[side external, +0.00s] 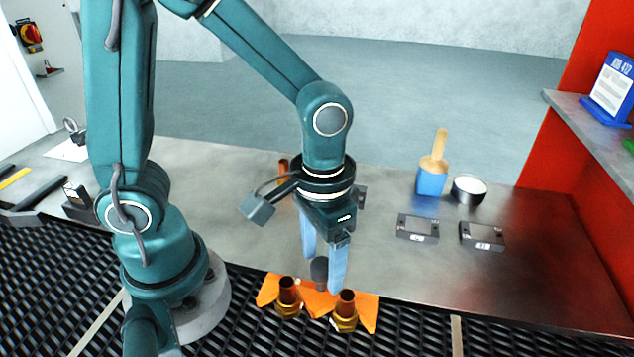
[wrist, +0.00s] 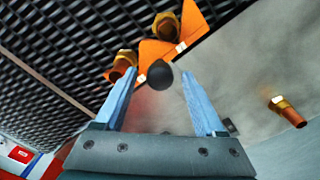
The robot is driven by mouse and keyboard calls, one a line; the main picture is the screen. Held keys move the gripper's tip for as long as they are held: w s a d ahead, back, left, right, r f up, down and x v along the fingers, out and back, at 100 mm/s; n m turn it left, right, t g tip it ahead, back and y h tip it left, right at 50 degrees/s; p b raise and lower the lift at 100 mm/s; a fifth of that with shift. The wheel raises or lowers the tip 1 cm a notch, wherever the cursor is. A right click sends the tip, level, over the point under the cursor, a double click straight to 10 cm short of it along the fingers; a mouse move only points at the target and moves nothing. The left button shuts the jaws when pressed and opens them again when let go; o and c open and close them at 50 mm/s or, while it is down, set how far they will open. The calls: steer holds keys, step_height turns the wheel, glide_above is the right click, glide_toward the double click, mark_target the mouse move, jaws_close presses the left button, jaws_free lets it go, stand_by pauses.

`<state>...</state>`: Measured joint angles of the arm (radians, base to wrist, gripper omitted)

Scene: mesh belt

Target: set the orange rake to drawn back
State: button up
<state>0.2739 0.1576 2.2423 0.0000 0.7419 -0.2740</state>
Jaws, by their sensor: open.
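The orange rake (side external: 366,313) lies along the near edge of the grey metal table, beside the black mesh belt (side external: 400,337). It also shows in the wrist view (wrist: 151,50). A dark round knob (side external: 319,267) stands up by the rake; the wrist view shows it too (wrist: 160,75). Two brass-and-copper fittings (side external: 288,292) (side external: 345,308) stand upright at the rake's front side. My gripper (side external: 323,270) is open, with blue fingers pointing down. In the wrist view the knob appears between its fingertips (wrist: 159,76); I cannot tell whether they touch it.
Another copper fitting (wrist: 288,110) lies on the table behind my gripper. Two dark labelled boxes (side external: 417,228) (side external: 482,235), a blue block with a wooden-handled tool (side external: 431,183) and a round dish (side external: 468,190) stand at right. Bare table lies right of my gripper.

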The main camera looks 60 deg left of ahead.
jaws_close()
stand_by(1.5)
